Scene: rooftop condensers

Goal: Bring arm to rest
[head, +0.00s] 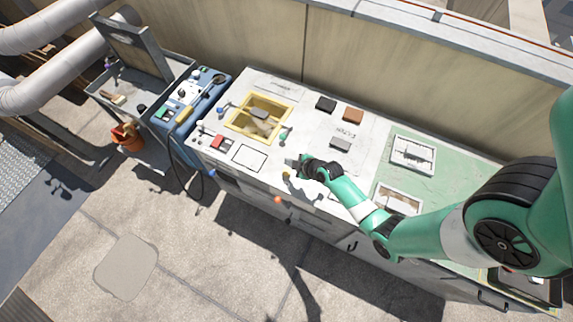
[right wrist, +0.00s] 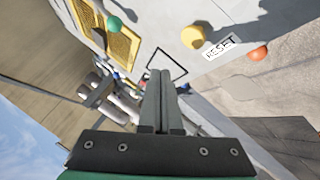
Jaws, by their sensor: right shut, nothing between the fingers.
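My right arm (head: 352,195) is green with black joints and reaches in from the right over the white-topped bench. My right gripper (head: 291,162) is above the front part of the bench top, to the right of a black-outlined rectangle (head: 249,157). In the right wrist view the gripper's fingers (right wrist: 161,100) lie together, with nothing between them. The outlined rectangle also shows there beyond the fingertips (right wrist: 176,61). My left gripper is not in view.
A yellow-framed opening (head: 236,125) is left of the gripper. Black (head: 326,104), brown (head: 353,115) and grey (head: 341,143) blocks lie behind it. A yellow knob (right wrist: 193,37) and an orange knob (right wrist: 258,53) flank a RESET label. A blue cart (head: 190,100) stands left.

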